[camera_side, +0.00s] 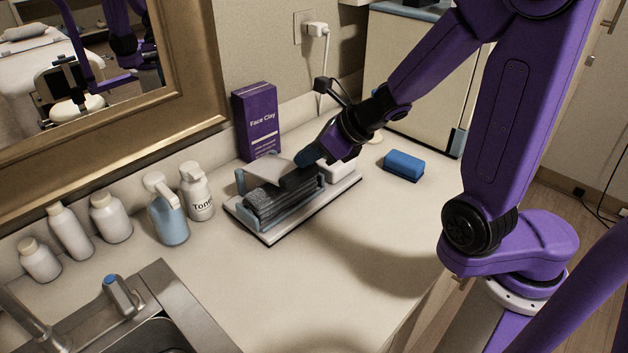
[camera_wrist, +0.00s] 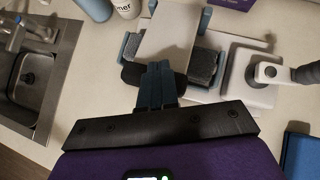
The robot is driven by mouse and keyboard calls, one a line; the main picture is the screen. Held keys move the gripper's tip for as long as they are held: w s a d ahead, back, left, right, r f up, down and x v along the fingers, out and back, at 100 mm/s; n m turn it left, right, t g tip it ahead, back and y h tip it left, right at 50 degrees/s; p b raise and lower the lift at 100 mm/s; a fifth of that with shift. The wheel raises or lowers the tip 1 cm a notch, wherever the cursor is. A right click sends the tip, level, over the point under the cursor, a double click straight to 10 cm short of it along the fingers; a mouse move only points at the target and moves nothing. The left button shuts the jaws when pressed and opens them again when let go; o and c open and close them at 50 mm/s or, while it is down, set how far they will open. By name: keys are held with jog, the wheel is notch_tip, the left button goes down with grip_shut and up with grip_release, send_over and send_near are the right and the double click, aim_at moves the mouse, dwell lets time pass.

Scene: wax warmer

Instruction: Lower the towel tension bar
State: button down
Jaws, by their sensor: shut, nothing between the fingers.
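The towel holder has a pale base (camera_side: 270,237) with blue end supports (camera_side: 240,183) and a stack of dark grey towels (camera_side: 265,204). A pale flat plate (camera_side: 266,164) sits tilted above the towels; it also shows in the wrist view (camera_wrist: 168,32). A black padded bar (camera_side: 300,179) lies at the right part of the towels and shows under my fingertips in the wrist view (camera_wrist: 132,75). I cannot tell which part is the tension bar. My gripper (camera_side: 306,158) is shut and empty, with its blue fingers (camera_wrist: 157,72) over the black bar. Contact is unclear.
A white warmer (camera_wrist: 247,82) stands right beside the holder. A purple Face Clay box (camera_side: 257,120) is behind, a blue block (camera_side: 403,165) to the right. Several bottles (camera_side: 110,217) and a sink (camera_side: 150,310) are left. The front counter (camera_side: 340,270) is clear.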

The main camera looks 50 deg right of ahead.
jog(key=shift+s+f, duration=0.3)
jog(key=shift+f, duration=0.55)
jog(key=shift+s+f, duration=0.3)
jog(key=shift+f, duration=0.55)
jog(key=shift+r, duration=0.1)
jog(key=shift+r, duration=0.85)
send_near(310, 172)
jog(key=shift+w+a+f, duration=0.15)
jog(key=shift+w+a, duration=0.1)
jog(key=shift+w, duration=0.25)
jog(key=shift+w+a+f, duration=0.15)
jog(key=shift+w+a, duration=0.1)
jog(key=shift+w, duration=0.25)
